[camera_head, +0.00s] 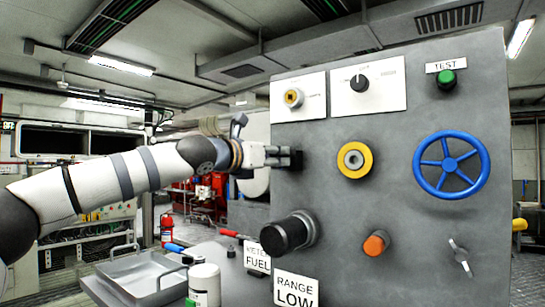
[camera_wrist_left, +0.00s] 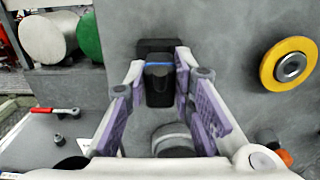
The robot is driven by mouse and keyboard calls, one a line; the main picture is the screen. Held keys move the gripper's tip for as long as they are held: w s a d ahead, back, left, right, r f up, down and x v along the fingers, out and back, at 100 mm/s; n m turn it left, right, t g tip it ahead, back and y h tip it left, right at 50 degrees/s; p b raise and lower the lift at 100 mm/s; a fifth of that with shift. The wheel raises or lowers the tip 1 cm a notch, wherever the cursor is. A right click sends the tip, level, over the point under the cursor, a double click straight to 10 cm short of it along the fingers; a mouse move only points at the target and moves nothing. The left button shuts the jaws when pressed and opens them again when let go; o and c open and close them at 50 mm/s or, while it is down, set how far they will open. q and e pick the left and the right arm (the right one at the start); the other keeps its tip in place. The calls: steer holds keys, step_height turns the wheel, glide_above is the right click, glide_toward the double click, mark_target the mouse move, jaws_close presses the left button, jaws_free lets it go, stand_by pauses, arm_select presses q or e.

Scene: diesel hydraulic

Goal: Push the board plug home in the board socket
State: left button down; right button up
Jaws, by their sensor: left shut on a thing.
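The board plug (camera_wrist_left: 159,88) is a dark block with a blue band, held between the fingers of my left gripper (camera_wrist_left: 160,68). The board socket (camera_wrist_left: 155,44) is a dark block on the grey panel, right beyond the plug in the left wrist view. In the head view my left gripper (camera_head: 268,156) comes in from the left, its fingers pointing at the dark socket block (camera_head: 294,160) near the panel's left edge. The plug meets or overlaps the socket in the picture; I cannot tell how deep it sits. My right gripper is not in view.
The grey panel (camera_head: 425,110) carries a large black knob (camera_head: 288,233) below the socket, a yellow ring (camera_head: 355,160), a blue handwheel (camera_head: 451,164), an orange knob (camera_head: 376,243) and a green button (camera_head: 446,79). A metal tray (camera_head: 130,268) and a white canister (camera_head: 204,283) stand lower left.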

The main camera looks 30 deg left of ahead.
arm_select(q)
steer(key=shift+w, duration=0.2)
steer(key=c, duration=1.3)
jaws_free()
steer(key=s+a, duration=0.1)
steer(key=s, duration=1.1)
steer(key=shift+f, duration=0.15)
